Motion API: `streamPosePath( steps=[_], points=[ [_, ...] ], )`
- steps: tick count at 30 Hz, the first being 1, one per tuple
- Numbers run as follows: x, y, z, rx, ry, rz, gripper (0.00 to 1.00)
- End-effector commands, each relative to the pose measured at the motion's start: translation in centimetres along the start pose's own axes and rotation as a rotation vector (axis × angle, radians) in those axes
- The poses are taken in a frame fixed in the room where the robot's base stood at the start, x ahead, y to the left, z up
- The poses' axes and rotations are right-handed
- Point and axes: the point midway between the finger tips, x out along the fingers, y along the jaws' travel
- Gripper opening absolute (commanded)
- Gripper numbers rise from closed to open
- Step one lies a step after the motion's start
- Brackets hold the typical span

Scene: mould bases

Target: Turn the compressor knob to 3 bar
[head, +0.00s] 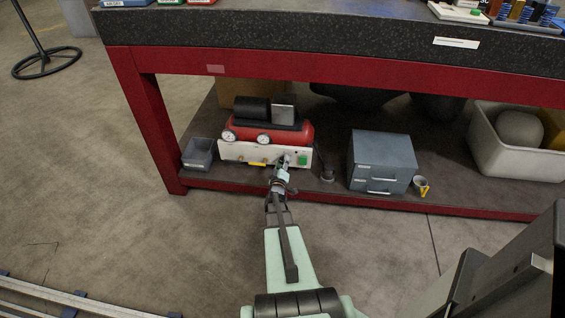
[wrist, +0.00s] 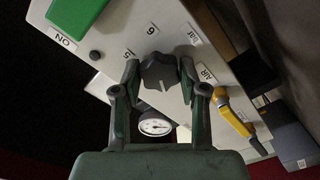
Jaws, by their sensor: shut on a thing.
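The compressor (head: 299,134) is red with a black motor on top and a white front panel (head: 236,152). It stands on the lower shelf of the bench. In the wrist view the dark, lobed knob (wrist: 158,72) sits on the white panel, with the printed marks "5", "6" and "bar" near it. My gripper (wrist: 157,68) is shut on the knob, one finger on each side. In the head view my gripper (head: 282,166) reaches the panel and hides the knob. A round white gauge (wrist: 155,127) shows between the fingers; its reading is too small to tell.
A green button (wrist: 76,14) marked "ON" and a yellow-handled "AIR" fitting (wrist: 238,118) flank the knob. A grey bin (head: 198,153) stands left of the compressor. The red bench beam (head: 300,66) runs above.

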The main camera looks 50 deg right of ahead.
Motion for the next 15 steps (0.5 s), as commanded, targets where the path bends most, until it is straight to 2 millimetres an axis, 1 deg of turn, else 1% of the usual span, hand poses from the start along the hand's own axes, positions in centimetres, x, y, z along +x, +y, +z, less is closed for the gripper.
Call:
streamPosePath(
  steps=[8,9,11,15],
  points=[
    [0.24,0.03,-0.03,0.000,0.001,0.003,0.08],
    [0.24,0.03,-0.03,0.000,0.001,0.003,0.46],
    [0.23,0.02,-0.02,0.001,0.001,0.003,0.67],
    [0.16,0.01,-0.02,0.001,0.001,0.002,0.68]
  ],
)
